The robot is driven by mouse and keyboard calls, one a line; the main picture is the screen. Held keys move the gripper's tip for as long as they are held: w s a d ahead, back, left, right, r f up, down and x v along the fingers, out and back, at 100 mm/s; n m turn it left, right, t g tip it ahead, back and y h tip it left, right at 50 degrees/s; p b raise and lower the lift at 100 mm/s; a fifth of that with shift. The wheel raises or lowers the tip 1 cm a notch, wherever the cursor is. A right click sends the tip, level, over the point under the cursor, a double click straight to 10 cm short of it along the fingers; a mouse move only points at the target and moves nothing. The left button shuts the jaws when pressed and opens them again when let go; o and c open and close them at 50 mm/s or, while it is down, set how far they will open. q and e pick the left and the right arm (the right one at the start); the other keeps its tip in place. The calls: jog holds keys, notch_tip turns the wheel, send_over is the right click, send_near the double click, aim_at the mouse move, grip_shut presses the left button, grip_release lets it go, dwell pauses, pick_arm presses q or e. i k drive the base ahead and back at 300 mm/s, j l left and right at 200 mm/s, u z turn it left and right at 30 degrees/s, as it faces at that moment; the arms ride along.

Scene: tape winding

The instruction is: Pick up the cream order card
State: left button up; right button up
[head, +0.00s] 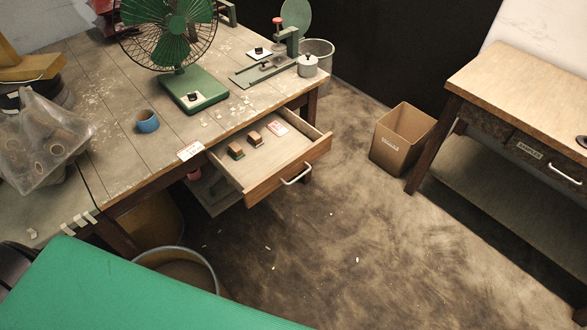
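A small pale card with reddish marks (277,128) lies flat inside the open drawer (262,187), toward its back right. It is too small to read, and I cannot tell if it is the cream order card. A white label with dark print (190,151) is at the workbench's front edge, left of the drawer. Neither of my grippers is in view.
Two small wooden blocks (236,151) lie in the drawer beside the card. A green fan (190,92), blue tape roll (147,121) and lidded metal pot (307,66) stand on the workbench. A cardboard box (392,152) stands on open floor (370,235).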

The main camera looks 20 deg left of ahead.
aim_at(186, 153)
jog(key=u, duration=1.35)
jog(key=l, duration=0.2)
jog(key=i+u, duration=0.05)
